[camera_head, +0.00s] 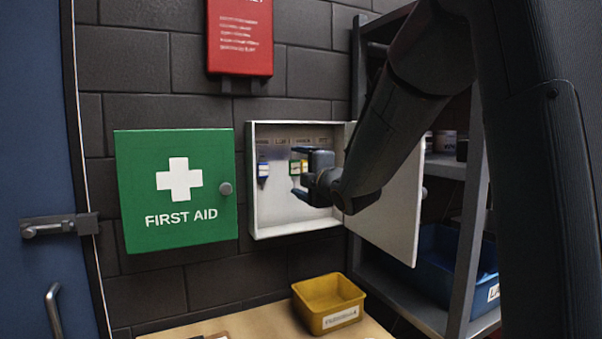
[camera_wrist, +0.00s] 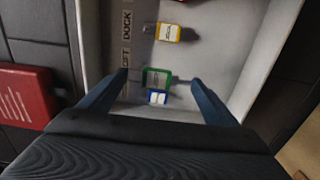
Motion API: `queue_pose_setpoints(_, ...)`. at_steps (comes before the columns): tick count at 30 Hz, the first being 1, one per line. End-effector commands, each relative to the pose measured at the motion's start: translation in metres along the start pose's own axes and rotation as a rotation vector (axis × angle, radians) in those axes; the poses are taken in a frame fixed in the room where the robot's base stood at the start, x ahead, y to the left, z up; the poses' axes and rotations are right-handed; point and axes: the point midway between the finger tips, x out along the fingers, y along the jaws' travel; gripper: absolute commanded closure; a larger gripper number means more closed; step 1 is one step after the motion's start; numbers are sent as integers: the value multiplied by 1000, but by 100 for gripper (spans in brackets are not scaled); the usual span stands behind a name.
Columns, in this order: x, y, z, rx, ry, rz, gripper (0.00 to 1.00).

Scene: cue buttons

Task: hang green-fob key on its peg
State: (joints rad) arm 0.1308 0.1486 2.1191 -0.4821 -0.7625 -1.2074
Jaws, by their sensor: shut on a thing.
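The green-fob key (camera_wrist: 146,84) is between the two fingers of my gripper (camera_wrist: 160,76) in the wrist view, and my gripper is shut on it. In the head view the green fob (camera_head: 294,167) shows in front of the open white key cabinet (camera_head: 283,223), with my gripper (camera_head: 298,172) beside it. A label ending in "OFT" (camera_wrist: 126,62) is near the green fob in the wrist view. A peg for it cannot be made out, and contact with the cabinet back cannot be told.
A blue-fob key (camera_head: 263,170) hangs at the cabinet's left. A yellow-fob key (camera_head: 304,167) is just right of the green fob, by the "DOCK" label (camera_wrist: 126,24). The cabinet door (camera_head: 400,205) stands open at the right. A yellow bin (camera_head: 330,300) stands below.

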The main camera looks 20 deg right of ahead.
Motion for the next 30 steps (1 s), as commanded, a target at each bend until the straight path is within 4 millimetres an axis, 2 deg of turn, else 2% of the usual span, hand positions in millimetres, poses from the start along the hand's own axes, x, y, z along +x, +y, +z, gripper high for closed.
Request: queue_pose_setpoints(30, 56, -6, -1, -1, 2, 1, 39)
